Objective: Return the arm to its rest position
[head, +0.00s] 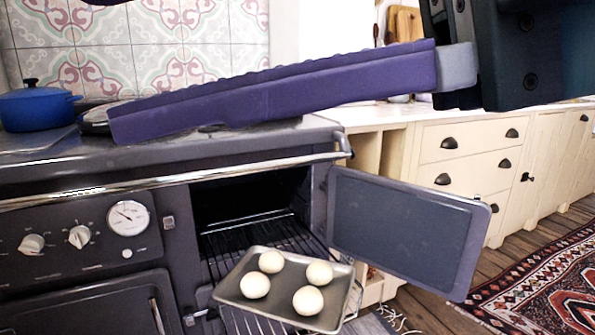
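My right gripper (108,62) comes in from the right, very close to the camera. One long purple finger crosses the view above the stove top, and a bit of the other shows at the top edge. The fingers are wide apart, with only the tiled wall seen between them. My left gripper is not in view. A metal tray (240,300) with several pale dough balls (271,261) sits on the wire rack (235,240) at the oven mouth, clear of my gripper.
The oven door (405,225) stands open to the right of the tray. A rail (190,177) runs along the stove front. A blue pot (38,108) stands at the left of the stove top. Cream drawers (455,150) and a patterned rug (550,290) lie to the right.

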